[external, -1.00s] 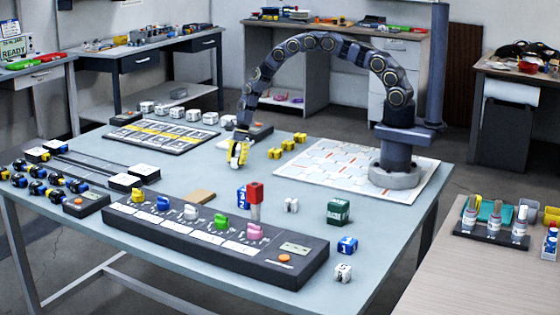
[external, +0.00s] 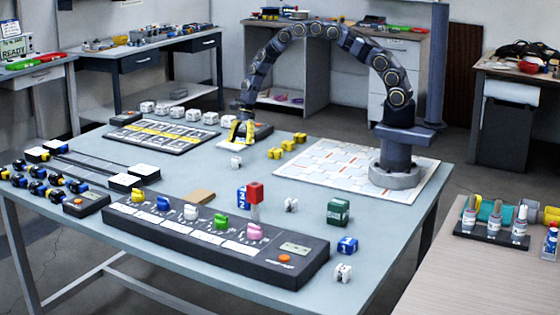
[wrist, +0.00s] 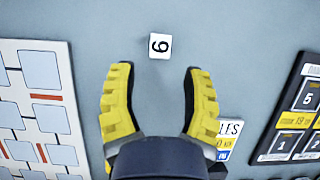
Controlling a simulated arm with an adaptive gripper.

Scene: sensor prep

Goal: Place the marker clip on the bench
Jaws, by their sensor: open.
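A small white marker clip (external: 236,162) rests on the bench (external: 330,245), clear of everything around it. In the wrist view the clip (wrist: 160,46) shows a black digit that reads as 6 or 9. My gripper (external: 243,143) has yellow fingers and stands behind the clip, near the yellow-striped board. In the wrist view my gripper (wrist: 158,70) is spread wide and empty. The clip lies just beyond the fingertips, roughly in line with the gap, touching neither finger.
A dark yellow-striped board (external: 160,135) lies left of my gripper, several white blocks (external: 177,112) behind it. Yellow blocks (external: 288,145) sit to the right, near the white patterned mat (external: 330,163). A long black panel with coloured knobs (external: 215,240) fills the front.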

